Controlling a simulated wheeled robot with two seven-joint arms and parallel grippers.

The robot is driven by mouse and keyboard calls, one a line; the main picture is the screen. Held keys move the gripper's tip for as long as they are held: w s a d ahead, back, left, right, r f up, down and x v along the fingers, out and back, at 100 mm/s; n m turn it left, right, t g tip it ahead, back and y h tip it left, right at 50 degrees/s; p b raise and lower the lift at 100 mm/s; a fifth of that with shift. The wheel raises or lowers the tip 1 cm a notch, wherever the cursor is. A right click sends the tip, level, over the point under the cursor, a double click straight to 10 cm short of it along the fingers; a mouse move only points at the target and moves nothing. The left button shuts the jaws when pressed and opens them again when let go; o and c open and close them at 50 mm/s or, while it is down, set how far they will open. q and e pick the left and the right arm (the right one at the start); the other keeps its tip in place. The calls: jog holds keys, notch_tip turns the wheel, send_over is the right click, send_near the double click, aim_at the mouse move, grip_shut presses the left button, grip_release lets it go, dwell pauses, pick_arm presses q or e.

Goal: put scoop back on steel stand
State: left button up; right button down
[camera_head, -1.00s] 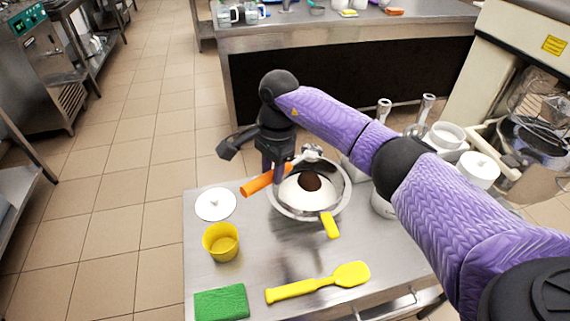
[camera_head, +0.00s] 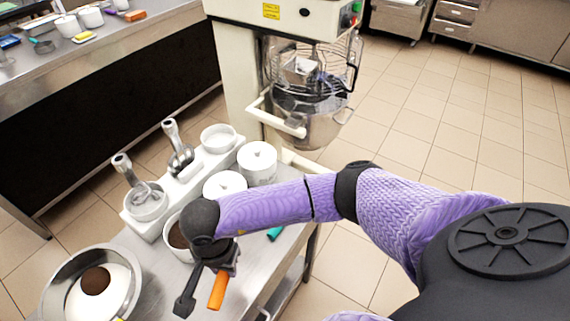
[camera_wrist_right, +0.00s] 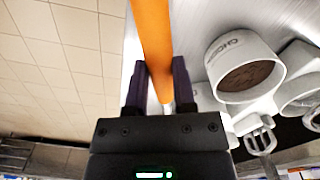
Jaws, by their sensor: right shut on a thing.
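My right gripper (camera_head: 222,268) is shut on the scoop's orange handle (camera_head: 217,291), above the front part of the steel table (camera_head: 150,285). In the right wrist view the orange handle (camera_wrist_right: 153,35) runs between the two dark fingers of the gripper (camera_wrist_right: 160,85). The scoop's head is not clearly visible in either view. I cannot pick out a separate steel stand; a pale rack (camera_head: 200,165) holding containers and metal tools stands behind the gripper. My left gripper is not in view.
A steel bowl (camera_head: 52,290) with a white mass and a brown ball sits at lower left. A white tub (camera_head: 174,254) with brown contents stands beside my wrist; lidded white jars (camera_head: 257,160) stand behind. A mixer (camera_head: 305,110) is at the back. Floor is free at right.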

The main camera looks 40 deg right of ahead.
aim_at(236, 292)
jog(key=shift+s+d, duration=0.2)
jog(key=shift+s, duration=0.1)
jog(key=shift+f, duration=0.2)
jog(key=f+b, duration=0.1)
jog(key=f, duration=0.3)
jog(key=f+b, duration=0.2)
jog(key=f, duration=0.3)
jog(key=shift+s+a+f, duration=0.1)
jog(key=shift+a, duration=0.1)
jog(key=shift+f, duration=0.45)
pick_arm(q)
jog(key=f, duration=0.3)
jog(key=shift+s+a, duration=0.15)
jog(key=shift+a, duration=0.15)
pick_arm(e)
jog(key=shift+c, duration=2.2)
grip_release()
